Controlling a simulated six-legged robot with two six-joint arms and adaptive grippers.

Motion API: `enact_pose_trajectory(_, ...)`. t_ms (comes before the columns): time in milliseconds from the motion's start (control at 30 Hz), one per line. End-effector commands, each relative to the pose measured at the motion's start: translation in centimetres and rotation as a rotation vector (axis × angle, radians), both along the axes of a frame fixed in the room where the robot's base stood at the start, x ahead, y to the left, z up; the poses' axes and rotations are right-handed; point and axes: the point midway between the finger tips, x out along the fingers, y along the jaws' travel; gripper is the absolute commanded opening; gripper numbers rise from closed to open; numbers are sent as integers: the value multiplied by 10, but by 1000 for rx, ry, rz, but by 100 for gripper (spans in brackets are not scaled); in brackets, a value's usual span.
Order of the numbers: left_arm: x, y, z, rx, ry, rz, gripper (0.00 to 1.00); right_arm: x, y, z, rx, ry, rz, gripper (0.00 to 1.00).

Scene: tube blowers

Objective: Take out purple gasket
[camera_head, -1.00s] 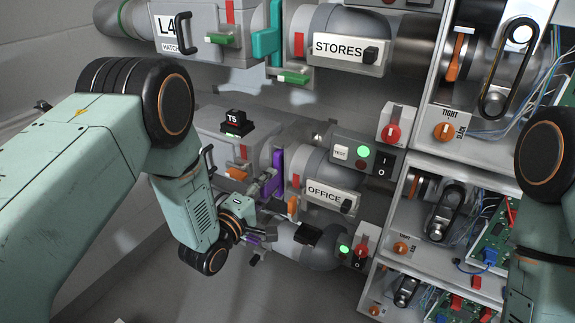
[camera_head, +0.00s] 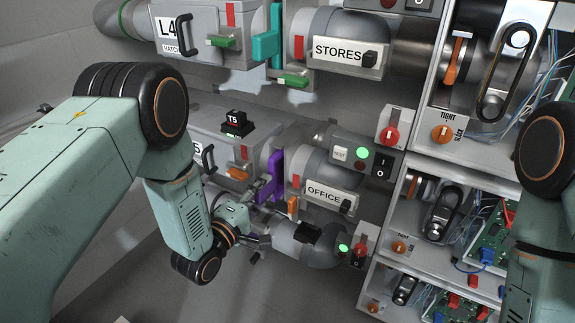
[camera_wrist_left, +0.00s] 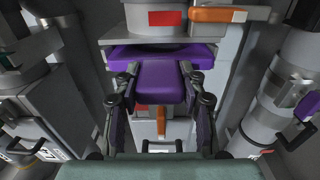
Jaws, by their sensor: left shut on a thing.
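The purple gasket (camera_head: 275,174) is upright in the middle of the head view, between the T5 hatch unit and the OFFICE tube. My left gripper (camera_head: 262,190) reaches it from the lower left. In the left wrist view, the gasket (camera_wrist_left: 160,82) has a wide flat part behind a narrower tab. The fingers of my left gripper (camera_wrist_left: 161,84) are on both sides of that tab, shut on it. The wide part still appears close against the grey housing; I cannot tell how deep it sits. My right gripper is out of view.
A teal gasket (camera_head: 267,45) stands above by the STORES tube. An orange latch (camera_head: 292,207) is right of the purple gasket, and the OFFICE label (camera_head: 328,197) is beyond it. Another purple piece (camera_wrist_left: 305,108) shows at right.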

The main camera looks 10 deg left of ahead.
Motion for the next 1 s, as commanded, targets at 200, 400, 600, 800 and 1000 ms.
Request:
enact_pose_trajectory(200, 0, 0, 0, 0, -1, 0, 7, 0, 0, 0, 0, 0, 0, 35)
enact_pose_trajectory(400, -9, 4, 0, 1, 2, 2, 7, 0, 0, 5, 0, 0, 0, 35)
enact_pose_trajectory(600, -20, 8, 0, 1, 2, 1, 7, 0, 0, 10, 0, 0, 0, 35)
enact_pose_trajectory(800, -31, 12, 0, 1, 2, 2, 7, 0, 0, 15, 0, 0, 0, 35)
enact_pose_trajectory(1000, -43, 16, 0, 0, 2, 0, 7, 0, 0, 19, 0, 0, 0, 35)
